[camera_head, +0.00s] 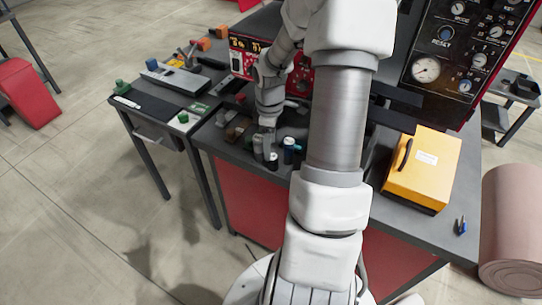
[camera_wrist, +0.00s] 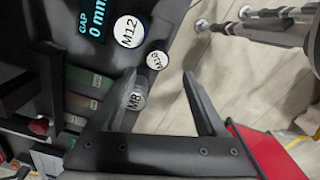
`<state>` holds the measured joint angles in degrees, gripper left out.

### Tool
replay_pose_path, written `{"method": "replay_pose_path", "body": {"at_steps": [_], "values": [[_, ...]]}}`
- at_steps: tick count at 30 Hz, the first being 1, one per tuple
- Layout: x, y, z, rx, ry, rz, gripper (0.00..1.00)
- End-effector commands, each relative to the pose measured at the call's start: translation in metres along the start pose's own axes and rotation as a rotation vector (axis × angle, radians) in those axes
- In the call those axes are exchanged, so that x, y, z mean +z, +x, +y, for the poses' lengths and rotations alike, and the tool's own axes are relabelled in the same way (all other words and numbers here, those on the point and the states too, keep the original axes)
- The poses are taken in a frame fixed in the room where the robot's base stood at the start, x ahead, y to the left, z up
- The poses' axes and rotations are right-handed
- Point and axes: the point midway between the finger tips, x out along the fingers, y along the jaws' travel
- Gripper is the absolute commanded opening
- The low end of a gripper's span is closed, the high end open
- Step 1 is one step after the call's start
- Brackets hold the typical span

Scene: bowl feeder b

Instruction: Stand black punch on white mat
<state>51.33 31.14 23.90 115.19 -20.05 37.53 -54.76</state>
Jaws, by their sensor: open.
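Several upright punches stand near the front edge of the dark bench, close under my gripper (camera_head: 268,145). In the wrist view they show white round labels: a dark one marked M12 (camera_wrist: 129,31), a black one whose label looks like M10 (camera_wrist: 157,60), and a grey one marked M8 (camera_wrist: 136,100). In the head view a dark punch (camera_head: 288,152) stands just right of my gripper. My gripper, also in the wrist view (camera_wrist: 165,85), is open, with the M8 punch beside its left finger. I cannot tell whether it touches. I cannot make out a white mat for certain.
A yellow case (camera_head: 422,170) stands on the bench at right. A red-fronted machine and gauge panel (camera_head: 460,50) rise behind. A side table (camera_head: 150,105) at left holds small parts. My arm hides the middle of the bench.

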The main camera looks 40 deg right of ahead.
Motion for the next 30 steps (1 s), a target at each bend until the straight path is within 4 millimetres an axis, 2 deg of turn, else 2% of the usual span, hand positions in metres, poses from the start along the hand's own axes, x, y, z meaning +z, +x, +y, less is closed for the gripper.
{"method": "replay_pose_path", "body": {"at_steps": [8, 16, 20, 26, 30], "values": [[0.002, 0.03, 0.0, -0.005, -0.003, -0.001, 0.74], [0.008, 0.068, 0.004, -0.005, -0.004, -0.001, 0.74], [0.008, 0.075, 0.005, -0.002, -0.004, -0.001, 0.74], [0.008, 0.075, 0.005, -0.001, -0.003, -0.001, 0.74], [0.008, 0.074, 0.005, -0.001, -0.003, -0.001, 0.51]]}}
